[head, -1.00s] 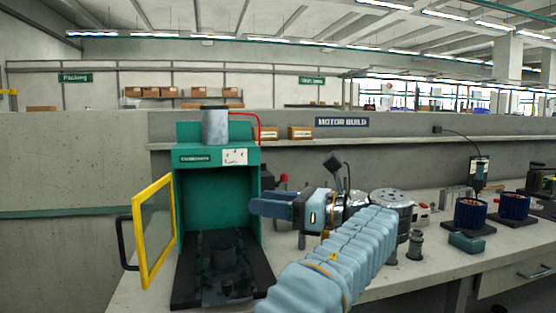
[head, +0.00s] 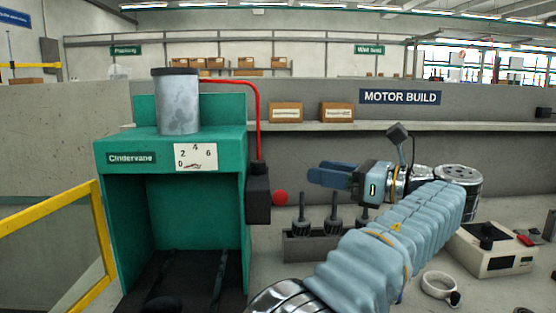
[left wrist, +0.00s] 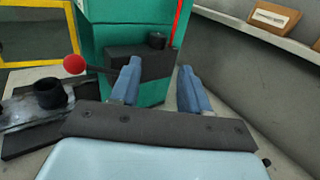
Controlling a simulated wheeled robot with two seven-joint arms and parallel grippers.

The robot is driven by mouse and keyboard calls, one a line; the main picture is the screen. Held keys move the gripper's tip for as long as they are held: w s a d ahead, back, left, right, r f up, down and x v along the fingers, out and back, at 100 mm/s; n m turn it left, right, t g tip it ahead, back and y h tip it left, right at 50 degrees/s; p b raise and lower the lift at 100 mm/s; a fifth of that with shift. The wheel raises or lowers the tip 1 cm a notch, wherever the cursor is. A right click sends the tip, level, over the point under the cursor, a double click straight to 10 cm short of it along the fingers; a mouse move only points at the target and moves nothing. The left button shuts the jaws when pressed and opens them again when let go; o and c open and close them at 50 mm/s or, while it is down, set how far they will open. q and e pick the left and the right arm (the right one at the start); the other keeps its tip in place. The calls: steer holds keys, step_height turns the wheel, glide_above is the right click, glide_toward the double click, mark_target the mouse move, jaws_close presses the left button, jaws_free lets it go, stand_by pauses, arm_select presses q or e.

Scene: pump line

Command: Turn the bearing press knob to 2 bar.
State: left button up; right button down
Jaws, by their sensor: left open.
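The bearing press (head: 120,180) is a green cabinet with a grey cylinder (head: 178,105) on top. Its white gauge plate (head: 195,157) shows 0, 2, 4 and 6; the pointer looks low, but I cannot read it exactly. A black box (head: 258,197) with a red ball lever (head: 280,198) is on its right side. In the left wrist view, a small black knob (left wrist: 156,40) sits on that box by the red hose. My left gripper (head: 312,175) is open and empty, right of the press; its fingers (left wrist: 159,68) point toward the box, apparently apart from it.
The yellow-framed door (head: 50,222) stands open at the press's left. A dark rack (head: 310,246) with upright tools stands below my left gripper. A white device (head: 490,250) and a white ring (head: 438,287) are right of my arm. A shelf with boxes (head: 286,112) runs behind.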

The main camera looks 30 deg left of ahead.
mark_target(264, 163)
arm_select(q)
steer(key=a, duration=1.3)
steer(key=shift+w, duration=0.2)
steer(key=c, duration=0.8)
steer(key=shift+o, duration=0.2)
steer(key=shift+s+m+t+b, duration=0.25)
steer(key=shift+m+t, duration=0.45)
steer(key=shift+t, duration=0.4)
steer(key=shift+w, duration=0.1)
